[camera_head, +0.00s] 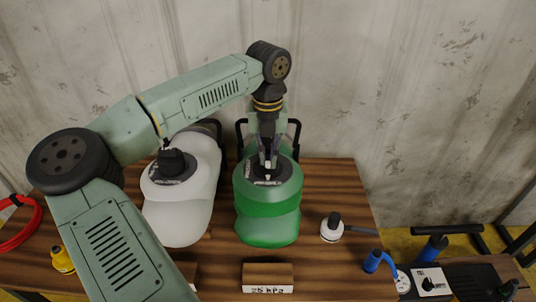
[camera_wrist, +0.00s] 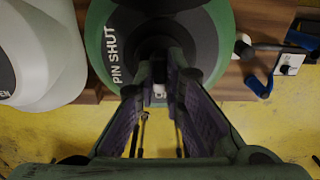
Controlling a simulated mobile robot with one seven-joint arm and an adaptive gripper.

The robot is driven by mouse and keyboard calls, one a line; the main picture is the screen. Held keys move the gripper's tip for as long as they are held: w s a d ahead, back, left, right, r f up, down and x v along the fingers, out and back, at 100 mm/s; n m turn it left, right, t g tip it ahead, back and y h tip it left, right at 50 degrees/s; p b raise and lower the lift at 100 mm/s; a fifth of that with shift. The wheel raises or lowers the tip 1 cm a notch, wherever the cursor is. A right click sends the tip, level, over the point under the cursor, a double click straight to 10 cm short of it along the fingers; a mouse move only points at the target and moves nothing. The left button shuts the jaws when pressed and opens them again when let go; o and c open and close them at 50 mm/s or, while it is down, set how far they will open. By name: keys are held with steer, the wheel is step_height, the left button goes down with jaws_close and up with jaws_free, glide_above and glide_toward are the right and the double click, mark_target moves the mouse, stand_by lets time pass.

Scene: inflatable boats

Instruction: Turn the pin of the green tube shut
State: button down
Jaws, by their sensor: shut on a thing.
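The green tube (camera_head: 268,222) stands on the wooden table, with a dark round valve plate (camera_head: 288,172) on its top. It also shows in the wrist view (camera_wrist: 217,35), where the words "PIN SHUT" are printed on the dark plate (camera_wrist: 130,28). My gripper (camera_head: 268,162) points straight down at the middle of that plate. In the wrist view my gripper (camera_wrist: 163,66) has its fingertips close together at the valve's centre, shut on the pin. The fingers and shadow hide most of the pin, so its turn angle cannot be told.
A white tube (camera_head: 180,215) with a black cap (camera_head: 171,161) stands close on the left. A "25 hPa" sign block (camera_head: 267,275) is in front. A white round gauge-like piece (camera_head: 331,231) and a blue hose fitting (camera_head: 373,260) lie right. The corrugated wall is behind.

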steer(key=shift+m+b, duration=0.3)
steer(key=shift+m, duration=0.1)
steer(key=m+b, duration=0.1)
steer(key=m, duration=0.2)
steer(key=shift+f+b, duration=0.1)
steer(key=shift+b, duration=0.2)
steer(key=m+b, duration=0.1)
steer(key=m, duration=0.4)
steer(key=shift+a, duration=0.15)
steer(key=m, duration=0.4)
steer(key=shift+w+m+b, duration=0.1)
steer(key=shift+m+b, duration=0.25)
steer(key=shift+m, duration=0.05)
steer(key=m, duration=0.4)
steer(key=shift+m, duration=0.3)
steer(key=c, duration=1.7)
jaws_free()
steer(key=shift+w+r, duration=0.1)
steer(key=shift+r, duration=0.1)
